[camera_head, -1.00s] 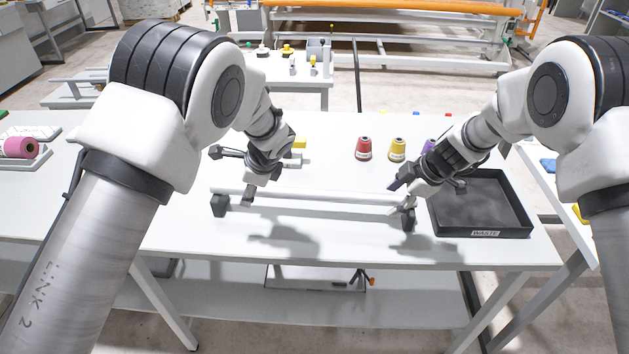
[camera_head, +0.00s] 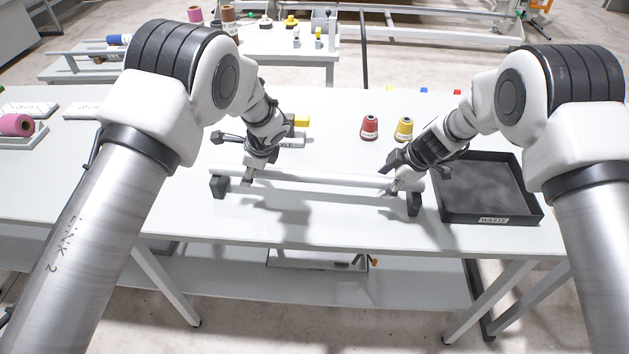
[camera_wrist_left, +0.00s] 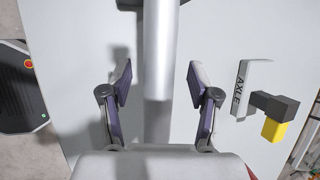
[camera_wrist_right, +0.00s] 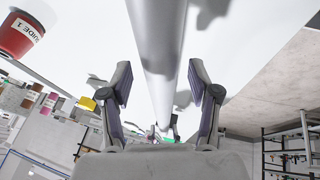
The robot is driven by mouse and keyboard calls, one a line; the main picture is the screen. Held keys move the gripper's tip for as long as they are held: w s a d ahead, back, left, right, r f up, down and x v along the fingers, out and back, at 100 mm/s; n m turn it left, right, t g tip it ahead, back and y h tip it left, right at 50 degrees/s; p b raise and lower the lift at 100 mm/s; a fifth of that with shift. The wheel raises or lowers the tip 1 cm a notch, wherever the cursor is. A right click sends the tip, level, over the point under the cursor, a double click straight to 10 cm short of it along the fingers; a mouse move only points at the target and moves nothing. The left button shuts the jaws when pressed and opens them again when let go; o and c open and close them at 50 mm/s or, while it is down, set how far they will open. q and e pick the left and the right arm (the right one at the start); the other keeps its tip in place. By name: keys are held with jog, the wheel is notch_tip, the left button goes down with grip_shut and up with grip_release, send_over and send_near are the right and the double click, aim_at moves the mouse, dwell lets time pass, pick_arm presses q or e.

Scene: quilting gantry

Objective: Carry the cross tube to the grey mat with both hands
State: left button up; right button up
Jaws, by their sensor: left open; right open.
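The cross tube (camera_head: 320,181) is a long pale grey tube lying across the front of the white table, its ends on two dark blocks, left (camera_head: 218,187) and right (camera_head: 413,204). My left gripper (camera_head: 247,177) is over the tube near its left end. In the left wrist view its open fingers stand either side of the tube (camera_wrist_left: 158,40), with gaps. My right gripper (camera_head: 389,187) is at the tube just inward of the right block. In the right wrist view its open fingers also straddle the tube (camera_wrist_right: 158,40), apart from it. I cannot identify the grey mat in any view.
A black tray marked WASTE (camera_head: 541,217) sits right of the tube. An AXLE-labelled holder (camera_wrist_left: 243,88) with a yellow-tipped part is behind my left gripper. The table front of the tube is clear.

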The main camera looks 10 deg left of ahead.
pick_arm(q)
jog(key=shift+a+f, duration=0.3)
jog(key=shift+f, duration=0.2)
pick_arm(e)
jog(key=shift+a+f, duration=0.3)
jog(key=shift+f, duration=0.2)
pick_arm(q)
jog(key=shift+w+f, duration=0.1)
jog(key=shift+w, duration=0.05)
pick_arm(e)
jog(key=shift+w+f, duration=0.1)
jog(key=shift+w, duration=0.05)
pick_arm(q)
grip_shut()
pick_arm(e)
grip_shut()
